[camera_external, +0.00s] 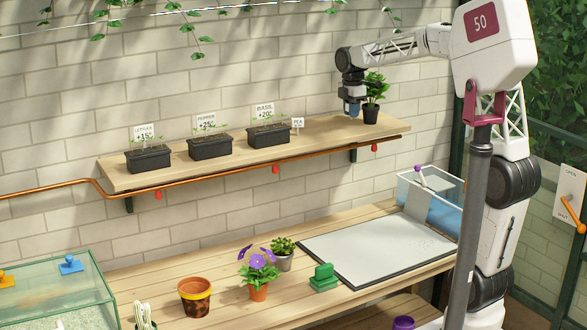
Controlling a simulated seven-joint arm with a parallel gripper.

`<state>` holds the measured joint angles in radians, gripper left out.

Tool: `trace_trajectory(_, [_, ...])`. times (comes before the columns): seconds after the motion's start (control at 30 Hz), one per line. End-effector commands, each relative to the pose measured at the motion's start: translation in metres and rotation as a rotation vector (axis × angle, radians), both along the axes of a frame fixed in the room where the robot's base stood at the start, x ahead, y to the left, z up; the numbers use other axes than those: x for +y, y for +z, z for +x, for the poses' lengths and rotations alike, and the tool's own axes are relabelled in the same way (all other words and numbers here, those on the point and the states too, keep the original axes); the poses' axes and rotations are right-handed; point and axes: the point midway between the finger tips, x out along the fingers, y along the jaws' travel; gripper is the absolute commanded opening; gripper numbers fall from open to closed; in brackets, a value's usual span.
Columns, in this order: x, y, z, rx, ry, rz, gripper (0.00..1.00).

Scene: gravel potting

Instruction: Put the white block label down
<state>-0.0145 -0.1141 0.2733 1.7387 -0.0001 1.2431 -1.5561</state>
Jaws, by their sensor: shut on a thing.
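My gripper (353,108) hangs at the right part of the wooden shelf, pointing down, just left of a dark pot with a green plant (371,115). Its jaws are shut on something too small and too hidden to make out. A small white label reading PEA (298,123) stands at the right end of the basil tray, apart from my gripper. Larger white labels for lettuce (144,131), pepper (206,121) and basil (265,110) stand at their dark trays. I cannot tell which of these, if any, is the white block label.
The shelf (325,132) has bare wood between the PEA label and my gripper. On the bench below are a terracotta pot (195,300), a purple-flowered plant (258,275), a green block (324,279), a white-topped board (375,245) and a clear bin (432,195).

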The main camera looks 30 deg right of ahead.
Motion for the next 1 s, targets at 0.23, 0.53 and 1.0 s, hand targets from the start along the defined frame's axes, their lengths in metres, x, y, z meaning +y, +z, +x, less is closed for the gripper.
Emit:
trace_trajectory(0.23, [0.000, -0.024, 0.000, 0.001, 0.000, 0.000, 0.00])
trace_trajectory(0.53, [0.000, -0.027, 0.000, 0.000, 0.000, 0.000, 0.00])
trace_trajectory(1.0, [0.000, -0.030, 0.000, 0.000, 0.000, 0.000, 0.46])
